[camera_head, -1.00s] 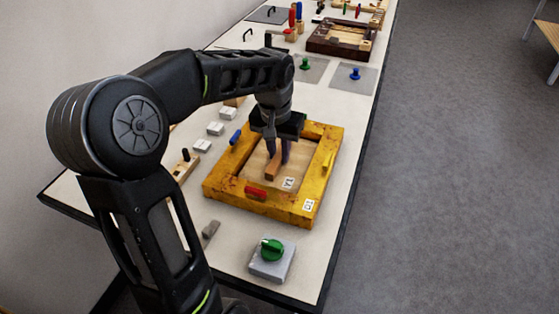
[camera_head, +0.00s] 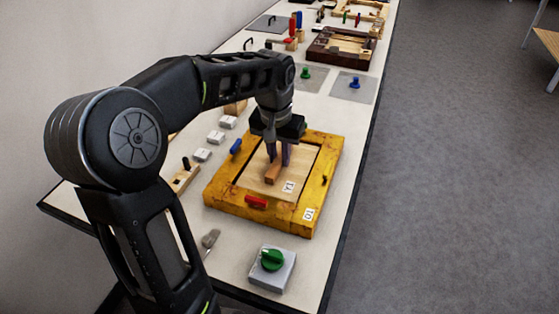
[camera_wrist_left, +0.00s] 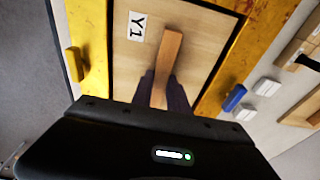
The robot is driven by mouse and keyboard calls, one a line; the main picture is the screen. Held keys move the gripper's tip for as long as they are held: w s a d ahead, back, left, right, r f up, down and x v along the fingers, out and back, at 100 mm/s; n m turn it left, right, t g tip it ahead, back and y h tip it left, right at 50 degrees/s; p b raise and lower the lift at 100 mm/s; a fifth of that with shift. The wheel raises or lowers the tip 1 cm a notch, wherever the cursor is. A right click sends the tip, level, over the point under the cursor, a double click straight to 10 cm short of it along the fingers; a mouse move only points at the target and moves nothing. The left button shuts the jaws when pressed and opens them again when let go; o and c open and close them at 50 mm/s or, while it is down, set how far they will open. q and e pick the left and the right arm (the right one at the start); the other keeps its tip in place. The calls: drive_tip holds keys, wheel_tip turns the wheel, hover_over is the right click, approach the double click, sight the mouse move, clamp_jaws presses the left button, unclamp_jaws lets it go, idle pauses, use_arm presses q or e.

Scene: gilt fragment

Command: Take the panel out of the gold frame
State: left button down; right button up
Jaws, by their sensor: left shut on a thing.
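The gold frame (camera_head: 228,203) lies on the white table, with a red catch (camera_head: 256,202) at its front and a blue catch (camera_head: 235,146) at its left. A yellow catch (camera_wrist_left: 75,65) shows in the wrist view. The pale wood panel (camera_head: 255,173), marked Y1, sits level within the frame's outline and looks slightly raised, with a dark gap along its edge in the wrist view. My left gripper (camera_head: 278,160) is shut on the panel's wooden handle (camera_head: 272,174), which also shows in the wrist view (camera_wrist_left: 170,52). My right gripper is out of view.
A grey box with a green knob (camera_head: 272,260) stands in front of the frame. A flat tool (camera_head: 210,239), a wooden block with a dark peg (camera_head: 183,178) and small white blocks (camera_head: 202,155) lie left. A dark frame (camera_head: 340,47) and grey mats are behind. The table's right edge is close.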

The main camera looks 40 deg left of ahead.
sight(280, 159)
use_arm(q)
wheel_tip(280, 159, up, 8)
drive_tip(key=shift+r, duration=0.2)
idle(0.7)
